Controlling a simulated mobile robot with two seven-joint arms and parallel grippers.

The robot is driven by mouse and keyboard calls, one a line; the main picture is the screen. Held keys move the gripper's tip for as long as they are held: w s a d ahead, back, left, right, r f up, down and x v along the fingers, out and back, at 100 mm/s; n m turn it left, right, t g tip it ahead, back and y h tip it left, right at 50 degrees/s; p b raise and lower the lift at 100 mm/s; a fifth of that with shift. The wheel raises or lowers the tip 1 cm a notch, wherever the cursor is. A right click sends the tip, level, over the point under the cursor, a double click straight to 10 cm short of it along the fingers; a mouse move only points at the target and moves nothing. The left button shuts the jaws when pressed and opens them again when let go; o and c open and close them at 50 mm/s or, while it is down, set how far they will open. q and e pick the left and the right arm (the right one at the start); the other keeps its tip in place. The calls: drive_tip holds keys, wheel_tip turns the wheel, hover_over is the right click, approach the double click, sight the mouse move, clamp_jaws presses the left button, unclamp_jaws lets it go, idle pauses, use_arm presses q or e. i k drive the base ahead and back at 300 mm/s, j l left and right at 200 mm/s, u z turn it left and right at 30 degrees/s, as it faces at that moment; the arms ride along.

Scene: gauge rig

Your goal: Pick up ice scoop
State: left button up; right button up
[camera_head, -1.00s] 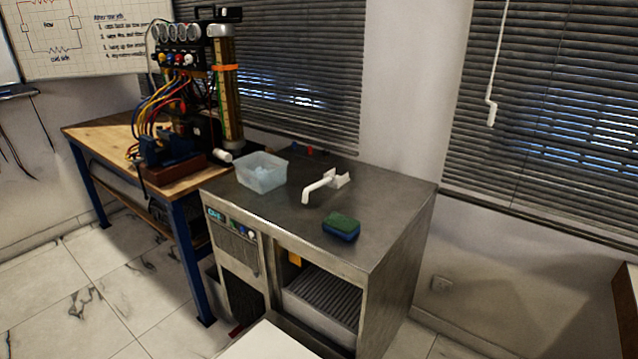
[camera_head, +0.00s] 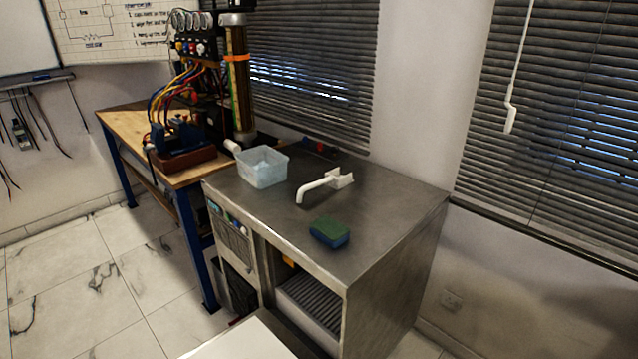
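A white scoop-like object with a long bent handle (camera_head: 322,185) lies on the steel counter top (camera_head: 375,225); it looks like the ice scoop. Its wider end is at the right and its handle end points left and towards me. A translucent bin (camera_head: 262,168) stands to its left with pale contents that look like ice. Neither of my grippers shows in the view.
A green and blue sponge (camera_head: 329,233) lies on the counter in front of the scoop. A wooden bench (camera_head: 128,126) with a hose-and-gauge rig (camera_head: 205,80) stands to the left. Blinds hang behind. Tiled floor (camera_head: 95,285) is clear at left.

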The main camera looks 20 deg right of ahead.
sight(332, 178)
drive_tip(key=l+u, duration=0.25)
drive_tip(key=l, duration=0.3)
drive_tip(key=l+u, duration=0.25)
drive_tip(key=l, duration=0.35)
drive_tip(key=k+l+u, duration=0.2)
drive_tip(key=l, duration=0.35)
